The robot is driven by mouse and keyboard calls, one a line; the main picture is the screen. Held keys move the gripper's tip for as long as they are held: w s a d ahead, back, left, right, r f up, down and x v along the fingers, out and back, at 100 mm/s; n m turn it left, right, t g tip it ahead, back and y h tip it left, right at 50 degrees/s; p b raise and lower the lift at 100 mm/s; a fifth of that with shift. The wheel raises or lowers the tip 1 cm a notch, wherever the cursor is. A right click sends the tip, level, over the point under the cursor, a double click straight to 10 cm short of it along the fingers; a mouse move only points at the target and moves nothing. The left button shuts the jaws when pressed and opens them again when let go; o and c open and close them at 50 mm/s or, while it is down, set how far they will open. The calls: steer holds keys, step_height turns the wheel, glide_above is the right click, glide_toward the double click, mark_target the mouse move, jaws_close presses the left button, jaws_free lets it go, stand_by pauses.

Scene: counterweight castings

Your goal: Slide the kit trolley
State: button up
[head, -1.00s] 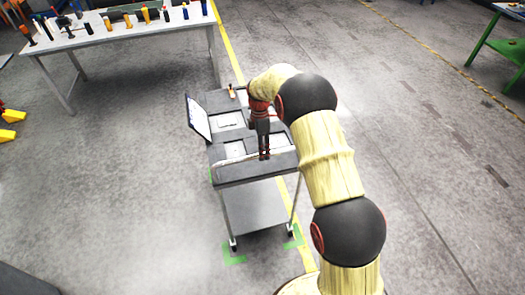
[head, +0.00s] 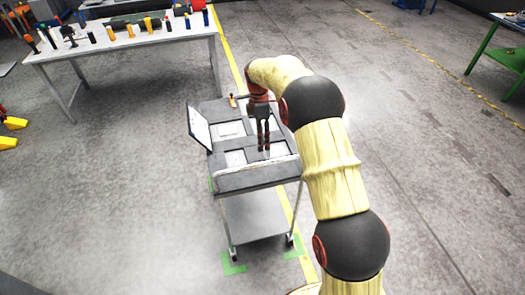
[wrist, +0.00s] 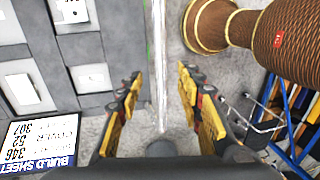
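The kit trolley (head: 252,181) stands upright in the middle of the head view, a grey cart with a pocketed top and lower shelf. Its front wheels stand beside green floor marks (head: 233,268). A pale handle bar (head: 240,167) runs along its near edge; it also shows in the wrist view (wrist: 158,50). My gripper (head: 266,153) is over the near part of the trolley, pointing down. In the wrist view my gripper (wrist: 160,82) is open, its yellow fingers on either side of the bar with gaps. How far the fingertips are above the bar I cannot tell.
A build sheet board (head: 199,127) stands tilted on the trolley's left edge. A white workbench (head: 130,50) with several tools stands at the upper left. A green table (head: 500,50) is at the far right. The floor around the trolley is mostly clear.

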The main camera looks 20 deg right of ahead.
steer(key=shift+w+r, duration=0.25)
steer(key=shift+r, duration=0.8)
steer(key=s+f+m, duration=0.1)
steer(key=m, duration=0.1)
steer(key=s+f+m, duration=0.1)
steer(key=m, duration=0.2)
steer(key=s+f+m, duration=0.1)
steer(key=s+m, duration=0.1)
steer(key=shift+f+m, duration=0.2)
steer(key=shift+m, duration=0.2)
steer(key=s+r+m+t+b, duration=0.2)
steer(key=s+b, duration=0.3)
steer(key=s, duration=0.7)
steer(key=s+r+m+t+b, duration=0.2)
steer(key=s+m+t+b, duration=0.1)
steer(key=s, duration=0.9)
steer(key=s+r+m+t+b, duration=0.1)
steer(key=s+m+t+b, duration=0.1)
steer(key=s+m+b, duration=0.3)
steer(key=s+b, duration=0.3)
steer(key=s, duration=0.4)
steer(key=shift+r+t, duration=0.4)
